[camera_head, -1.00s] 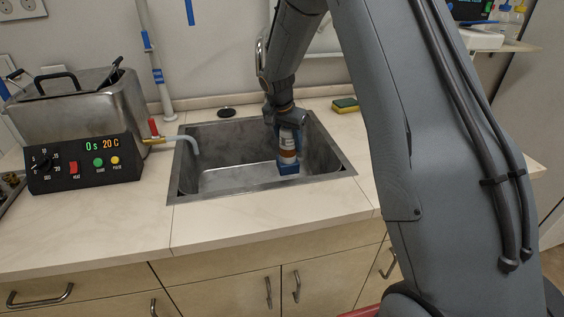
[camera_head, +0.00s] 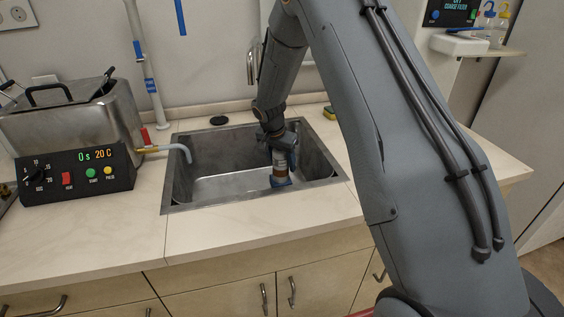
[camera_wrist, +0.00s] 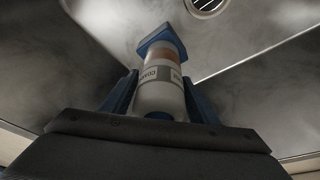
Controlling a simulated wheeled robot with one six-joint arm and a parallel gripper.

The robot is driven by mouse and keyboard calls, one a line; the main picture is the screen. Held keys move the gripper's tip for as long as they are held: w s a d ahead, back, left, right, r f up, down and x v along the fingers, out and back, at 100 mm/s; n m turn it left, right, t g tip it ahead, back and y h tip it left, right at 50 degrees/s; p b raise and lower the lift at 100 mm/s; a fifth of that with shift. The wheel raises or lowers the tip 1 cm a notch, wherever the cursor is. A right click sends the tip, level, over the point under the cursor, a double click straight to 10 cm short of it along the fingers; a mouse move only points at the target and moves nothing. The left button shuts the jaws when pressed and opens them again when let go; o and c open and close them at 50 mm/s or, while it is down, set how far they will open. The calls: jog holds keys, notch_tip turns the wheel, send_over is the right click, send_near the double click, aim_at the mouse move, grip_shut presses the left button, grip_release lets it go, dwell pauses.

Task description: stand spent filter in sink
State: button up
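The spent filter (camera_head: 281,165) is a white cylinder with a brownish band and a blue square end piece. My gripper (camera_head: 280,146) is shut on its upper part and holds it roughly upright, blue end down, inside the right half of the metal sink (camera_head: 174,197). In the wrist view the filter (camera_wrist: 160,75) sits between the two blue fingers of my gripper (camera_wrist: 160,98), with a printed label facing the camera. The blue end is near the sink floor; I cannot tell whether it touches.
A steel ultrasonic bath (camera_head: 75,125) with a control box (camera_head: 77,174) stands left of the sink. A hose (camera_head: 178,148) bends over the sink's left edge. A sponge (camera_head: 329,113) lies behind the right rim. The wrist view shows a drain (camera_wrist: 207,5). The sink's left half is clear.

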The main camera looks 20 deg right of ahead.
jog(key=shift+o, duration=0.7)
jog(key=shift+r, duration=0.2)
jog(key=shift+r, duration=0.35)
jog(key=b+v, duration=0.2)
jog(key=v, duration=0.9)
jog(key=shift+s+a+r, duration=0.1)
jog(key=shift+r, duration=0.05)
